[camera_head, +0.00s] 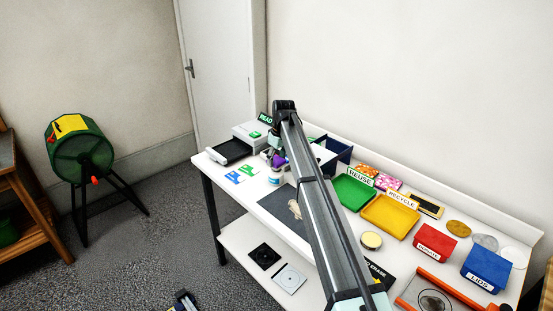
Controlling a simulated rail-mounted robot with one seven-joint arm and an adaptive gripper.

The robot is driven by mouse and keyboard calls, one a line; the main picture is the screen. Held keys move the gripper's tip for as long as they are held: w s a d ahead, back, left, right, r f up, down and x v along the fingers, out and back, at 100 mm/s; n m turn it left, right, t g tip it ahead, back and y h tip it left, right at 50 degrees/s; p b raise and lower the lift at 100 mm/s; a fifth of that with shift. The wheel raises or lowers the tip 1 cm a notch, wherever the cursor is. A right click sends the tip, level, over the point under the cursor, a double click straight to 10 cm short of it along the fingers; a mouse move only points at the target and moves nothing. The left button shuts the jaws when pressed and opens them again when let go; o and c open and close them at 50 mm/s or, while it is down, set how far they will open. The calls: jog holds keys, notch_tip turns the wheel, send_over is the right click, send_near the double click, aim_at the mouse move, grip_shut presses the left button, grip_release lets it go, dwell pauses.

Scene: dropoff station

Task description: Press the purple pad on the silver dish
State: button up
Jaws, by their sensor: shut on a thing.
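My gripper (273,155) is at the far end of the table, below the bent elbow of my arm and partly hidden by it. A small purple thing (279,160), which looks like the purple pad, shows at its fingertips, and the gripper is shut on it. A small white and blue round tub (274,180) stands just below the gripper in the picture. I cannot make out a silver dish for certain. A flat grey disc (485,242) lies at the right back of the table, far from my gripper.
On the white table (222,168) are a black tray (229,151), green and blue cards (241,173), a green tray (353,192), a yellow tray (391,215), a red bin (435,241) and a blue bin (487,267). My arm crosses above the table and hides its middle.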

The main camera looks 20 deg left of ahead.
aim_at(277, 160)
jog(key=shift+f, duration=0.8)
dwell(1.0)
jog(key=shift+r, duration=0.15)
jog(key=shift+r+p, duration=1.35)
jog(key=shift+r, duration=2.05)
jog(key=shift+m, duration=0.3)
